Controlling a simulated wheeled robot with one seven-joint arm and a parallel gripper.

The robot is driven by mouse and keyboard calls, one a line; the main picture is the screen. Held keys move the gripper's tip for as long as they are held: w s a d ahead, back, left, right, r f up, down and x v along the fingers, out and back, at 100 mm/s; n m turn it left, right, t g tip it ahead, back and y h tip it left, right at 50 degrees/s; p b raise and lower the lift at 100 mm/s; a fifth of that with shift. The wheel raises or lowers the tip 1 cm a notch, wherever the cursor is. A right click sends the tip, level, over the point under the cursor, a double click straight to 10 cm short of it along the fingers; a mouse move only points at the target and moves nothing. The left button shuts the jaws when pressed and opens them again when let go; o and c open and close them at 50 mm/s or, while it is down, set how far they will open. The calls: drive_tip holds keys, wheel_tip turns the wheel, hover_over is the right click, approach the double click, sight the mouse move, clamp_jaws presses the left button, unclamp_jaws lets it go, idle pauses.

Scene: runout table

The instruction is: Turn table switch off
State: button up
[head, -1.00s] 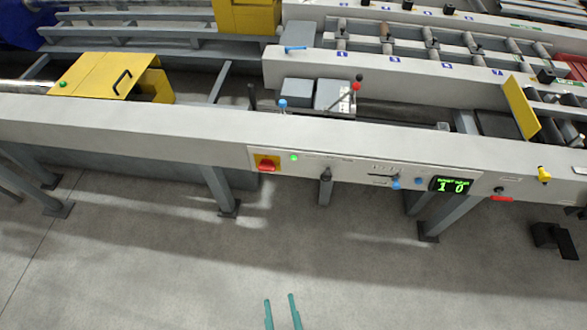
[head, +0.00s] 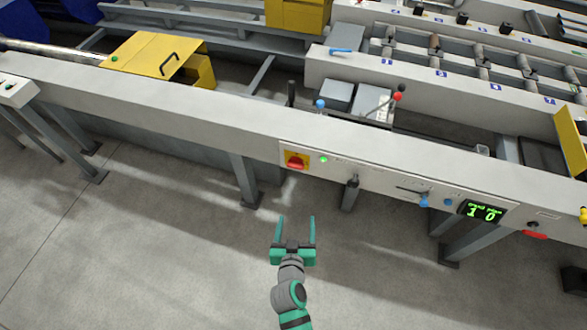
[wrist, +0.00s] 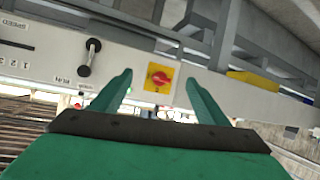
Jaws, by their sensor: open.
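A red rotary switch (head: 295,161) on a yellow plate sits on the front of the long pale beam (head: 150,106). A green lamp (head: 323,159) glows just right of it. In the wrist view the red switch (wrist: 159,79) shows between my fingertips, with its knob tilted. My gripper (head: 296,220) is green, open and empty. It points at the beam from the front, below the switch in the head view and apart from it. The wrist view also shows the gripper's two fingers (wrist: 159,84) on either side of the plate. Nothing hides the switch.
Right of the switch on the panel are a black lever knob (head: 353,181), a slider, blue knobs (head: 423,201) and a lit green display (head: 482,211). A red-topped lever (head: 398,96) stands behind the beam. The floor in front is clear between the grey legs.

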sight(295, 166)
drive_tip(key=w+a+r+m+h, duration=0.2)
drive_tip(key=w, duration=0.4)
drive_tip(key=w+a+r+m+h, duration=0.1)
drive_tip(key=w+a+r+m, duration=0.1)
drive_tip(key=w, duration=0.4)
drive_tip(key=x, duration=1.1)
drive_tip(key=shift+s+f, duration=0.1)
drive_tip(key=shift+f, duration=0.25)
drive_tip(key=c, duration=1)
